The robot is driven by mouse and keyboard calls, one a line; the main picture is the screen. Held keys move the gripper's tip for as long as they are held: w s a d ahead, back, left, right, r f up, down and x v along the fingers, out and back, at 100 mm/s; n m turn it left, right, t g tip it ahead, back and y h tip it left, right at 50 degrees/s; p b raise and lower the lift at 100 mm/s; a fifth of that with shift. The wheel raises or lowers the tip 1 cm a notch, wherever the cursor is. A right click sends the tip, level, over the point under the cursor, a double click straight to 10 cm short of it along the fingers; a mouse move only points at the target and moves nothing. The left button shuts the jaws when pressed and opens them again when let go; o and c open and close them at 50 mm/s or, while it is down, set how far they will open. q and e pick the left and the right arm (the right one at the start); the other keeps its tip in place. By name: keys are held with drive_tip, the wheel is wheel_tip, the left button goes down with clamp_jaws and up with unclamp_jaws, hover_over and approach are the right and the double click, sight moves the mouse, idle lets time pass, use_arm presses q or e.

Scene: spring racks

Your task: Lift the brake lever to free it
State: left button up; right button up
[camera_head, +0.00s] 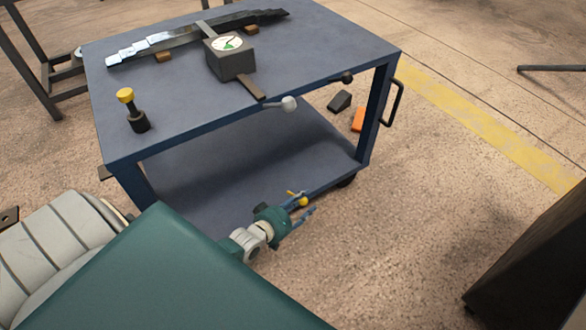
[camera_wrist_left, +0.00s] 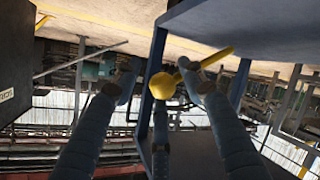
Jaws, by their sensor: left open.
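The brake lever, a yellow rod with a round yellow knob (camera_head: 301,200), sits low at the near edge of the blue cart's lower shelf. In the left wrist view its knob (camera_wrist_left: 162,86) shows between the two fingers, with the rod running up to the right behind a fingertip. My left gripper (camera_head: 303,206) is open, with its fingers on either side of the knob. I cannot tell whether a finger touches the lever. My right gripper is not in view.
The blue cart (camera_head: 300,60) carries a dial gauge box (camera_head: 232,62), a leaf-spring stack (camera_head: 160,43) and a yellow-capped post (camera_head: 127,97). A grey-knobbed lever (camera_head: 289,104) sticks out from its near edge. An orange block (camera_head: 358,119) and dark wedge (camera_head: 340,101) are beyond the lower shelf.

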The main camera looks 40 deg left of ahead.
use_arm(q)
drive_tip(key=d+v, duration=0.1)
drive_tip(key=v, duration=0.9)
drive_tip(key=shift+s+a, duration=0.35)
drive_tip(key=shift+a, duration=0.15)
drive_tip(key=shift+r, duration=0.15)
